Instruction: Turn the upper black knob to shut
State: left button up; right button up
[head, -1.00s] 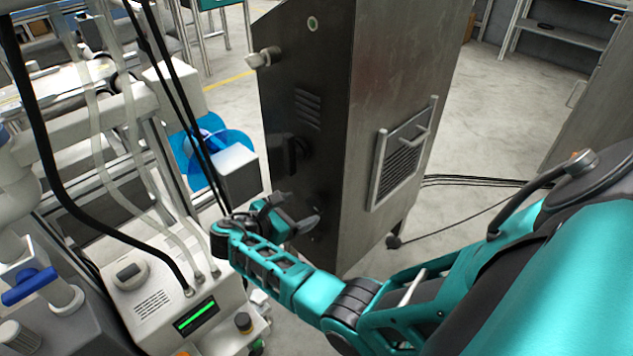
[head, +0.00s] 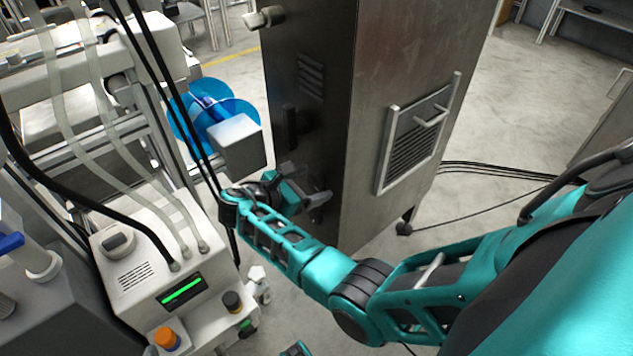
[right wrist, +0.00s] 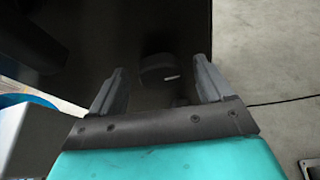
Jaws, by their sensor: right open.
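The tall dark metal cabinet (head: 305,60) stands in the middle of the head view. A black knob (head: 289,124) sticks out of its dark front face, below the vent slots; I take it for the upper one. My right gripper (head: 308,188) is in front of this face, lower than that knob. In the right wrist view my right gripper (right wrist: 155,90) is open and empty. A round dark knob (right wrist: 156,68) with a short white mark shows between and beyond its fingers, apart from them. I cannot tell which knob this is.
A white machine (head: 150,270) with a green display stands left of my right arm. A grey box (head: 238,145) and a blue reel (head: 215,110) are left of the cabinet. Black cables hang close to my right wrist. Open floor lies right of the cabinet.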

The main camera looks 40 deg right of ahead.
jog(key=shift+d, duration=0.15)
jog(key=shift+c, duration=0.2)
jog(key=c, duration=1)
